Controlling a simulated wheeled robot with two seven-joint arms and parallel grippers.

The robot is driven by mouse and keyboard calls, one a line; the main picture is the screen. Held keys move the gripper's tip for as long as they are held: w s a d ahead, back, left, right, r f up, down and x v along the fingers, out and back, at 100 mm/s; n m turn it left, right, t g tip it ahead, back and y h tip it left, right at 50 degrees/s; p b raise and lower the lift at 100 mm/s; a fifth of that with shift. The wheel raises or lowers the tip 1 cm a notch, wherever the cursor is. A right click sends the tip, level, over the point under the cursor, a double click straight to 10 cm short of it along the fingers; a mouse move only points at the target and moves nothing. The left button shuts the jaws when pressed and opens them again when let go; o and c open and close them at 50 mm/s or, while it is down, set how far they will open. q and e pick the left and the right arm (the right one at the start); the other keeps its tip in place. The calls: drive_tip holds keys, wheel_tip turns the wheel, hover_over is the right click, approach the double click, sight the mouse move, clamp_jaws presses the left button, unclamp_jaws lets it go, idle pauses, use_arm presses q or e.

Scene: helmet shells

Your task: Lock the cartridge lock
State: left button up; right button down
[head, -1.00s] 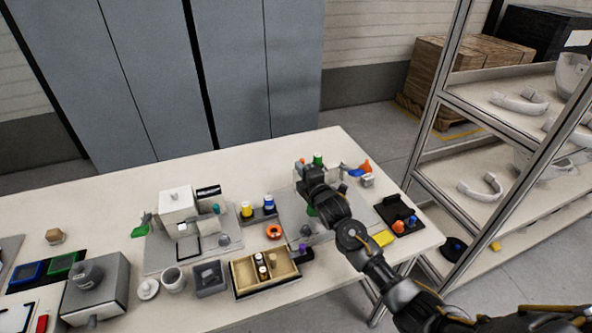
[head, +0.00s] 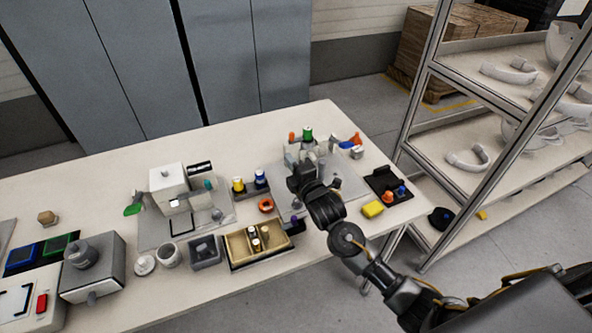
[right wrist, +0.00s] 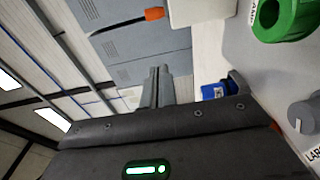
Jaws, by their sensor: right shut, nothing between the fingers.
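The station (head: 322,163) at the right of the table has a grey block, a green knob (head: 307,132), an orange tip (head: 291,137) and a blue-and-orange part (head: 352,140). I cannot tell which part is the cartridge lock. My right gripper (head: 297,178) is over the front of this station's plate, shut and empty. In the right wrist view its shut fingers (right wrist: 158,86) point at the grey wall. A green ring (right wrist: 283,18), a blue part (right wrist: 213,91) and a grey dial (right wrist: 302,116) lie to their right. My left gripper is out of view.
A white-box station (head: 168,180) stands to the left. A shelf rack (head: 428,120) stands right of the table.

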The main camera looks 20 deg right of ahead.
drive_tip(key=s, duration=0.3)
drive_tip(key=shift+s+d, duration=0.1)
drive_tip(key=shift+d, duration=0.1)
idle(0.4)
